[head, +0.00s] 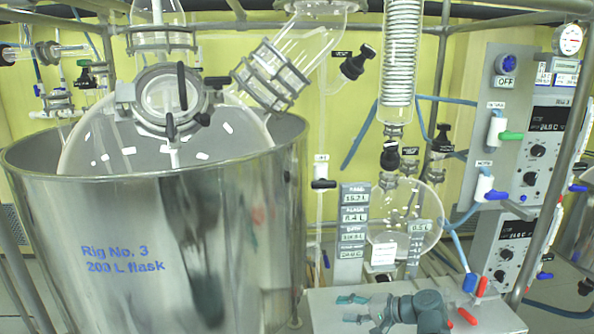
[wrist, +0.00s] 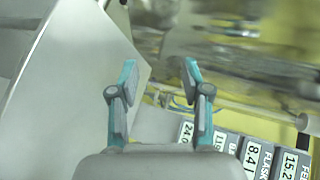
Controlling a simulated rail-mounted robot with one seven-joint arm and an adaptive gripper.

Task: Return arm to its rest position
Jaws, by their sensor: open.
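My gripper (head: 343,308) shows at the bottom centre of the head view, with grey links and teal fingertips pointing left. It is in front of the grey bench top (head: 325,316), and I cannot tell its height above it. In the wrist view my gripper (wrist: 160,75) has its two fingers spread apart with nothing between them. Beyond the fingers in that view are a pale flat panel and blurred metal and glass. My arm runs right from the gripper in the head view and is only partly visible.
A large steel vessel (head: 150,255) marked "Rig No. 3 200 L flask" fills the left. A round glass receiver (head: 405,215) stands behind the gripper beside stacked digital readouts (head: 354,217). Control panels with valves (head: 527,165) and blue hoses stand at the right. Frame pipes cross the scene.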

